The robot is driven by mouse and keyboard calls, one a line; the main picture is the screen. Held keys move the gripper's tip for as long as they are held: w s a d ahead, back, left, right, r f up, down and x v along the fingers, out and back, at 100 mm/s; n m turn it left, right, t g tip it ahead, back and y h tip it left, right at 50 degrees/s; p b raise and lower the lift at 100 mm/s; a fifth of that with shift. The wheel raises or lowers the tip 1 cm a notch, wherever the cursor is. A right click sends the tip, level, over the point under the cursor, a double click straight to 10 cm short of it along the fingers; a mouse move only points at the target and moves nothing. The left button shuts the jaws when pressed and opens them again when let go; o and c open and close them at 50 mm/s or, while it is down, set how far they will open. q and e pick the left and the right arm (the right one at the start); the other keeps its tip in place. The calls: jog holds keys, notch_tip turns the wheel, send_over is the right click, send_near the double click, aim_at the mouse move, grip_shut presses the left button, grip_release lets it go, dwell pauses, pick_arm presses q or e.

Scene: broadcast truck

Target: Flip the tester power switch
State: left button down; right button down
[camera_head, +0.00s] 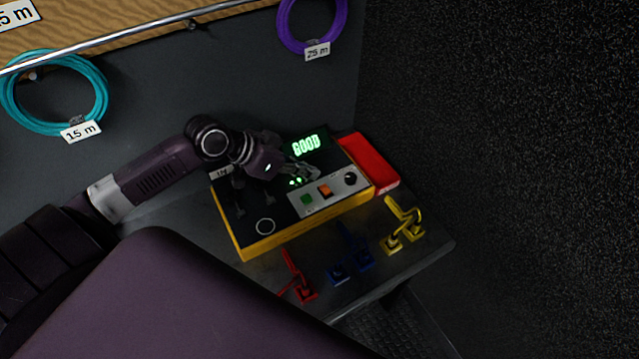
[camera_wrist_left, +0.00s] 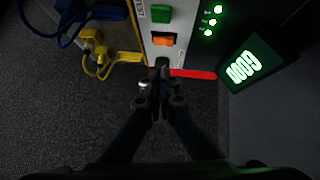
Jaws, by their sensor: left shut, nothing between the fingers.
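The tester (camera_head: 258,243) is a yellow-edged box with a black top on the shelf. Its lit green display (camera_head: 306,146) reads GOOD, and several green lights glow below it. Its pale control panel holds a green button (camera_head: 307,199), an orange switch (camera_head: 325,190) and a round black control (camera_head: 350,178). I cannot read which is labelled power. My left gripper (camera_head: 312,174) is shut and empty over the tester's top. In the left wrist view its fingertips (camera_wrist_left: 160,72) are close to the black control, past the orange switch (camera_wrist_left: 163,39); contact cannot be told.
A red block (camera_head: 370,163) lies against the tester's far right side. Red (camera_head: 305,290), blue (camera_head: 362,260) and yellow (camera_head: 410,229) cable plugs lie along the shelf front. Teal (camera_head: 100,90) and purple (camera_head: 284,30) cable coils hang behind. A dark wall stands on the right.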

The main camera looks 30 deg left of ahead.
aim_at(325, 190)
pick_arm(q)
jog(key=x, duration=0.3)
jog(key=shift+w+d+p, duration=0.2)
jog(key=shift+w+p, duration=0.05)
jog(key=shift+p, duration=0.1)
jog(key=f, duration=0.2)
jog(key=shift+s+d+f+p, duration=0.1)
jog(key=shift+s+f+p, duration=0.15)
jog(key=shift+f+p, duration=0.15)
jog(key=shift+s+f, duration=0.1)
jog(key=shift+f, duration=0.6)
